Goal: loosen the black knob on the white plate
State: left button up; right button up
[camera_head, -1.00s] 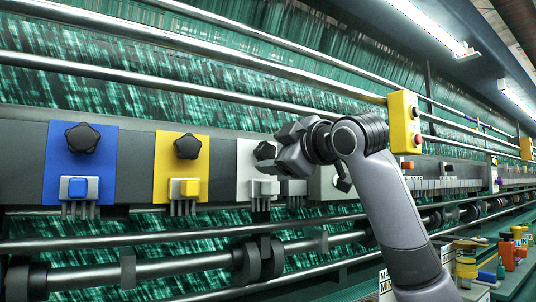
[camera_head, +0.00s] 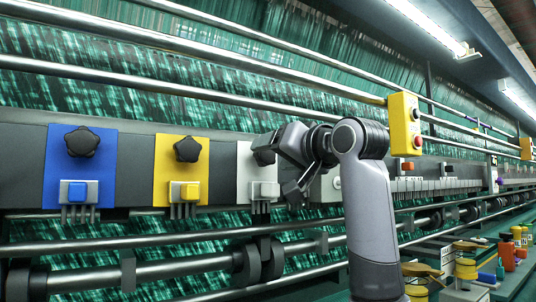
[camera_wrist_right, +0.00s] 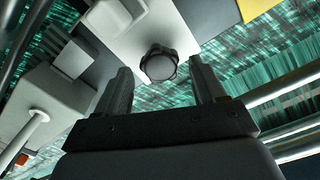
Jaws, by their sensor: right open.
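The black knob (camera_head: 264,156) sits at the top of the white plate (camera_head: 245,160), partly hidden behind my right gripper in the head view. In the right wrist view the knob (camera_wrist_right: 159,64) shows between and beyond the two fingers, on the white plate (camera_wrist_right: 170,25). My right gripper (camera_wrist_right: 163,85) is open and empty, with a finger to each side of the knob in the picture. I cannot tell whether the fingers reach around it. In the head view the right gripper (camera_head: 285,160) is just right of the knob. My left gripper is not in view.
A blue plate (camera_head: 105,155) and a yellow plate (camera_head: 163,170), each with a black knob, stand to the left. A yellow switch box (camera_head: 404,125) hangs to the right of my arm. Metal rails run above and below the plates.

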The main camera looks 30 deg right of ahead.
aim_at(265, 155)
jog(key=shift+m, duration=0.3)
jog(key=shift+w+a, duration=0.2)
jog(key=shift+w, duration=1.05)
grip_shut()
jog(key=shift+n, duration=0.8)
grip_release()
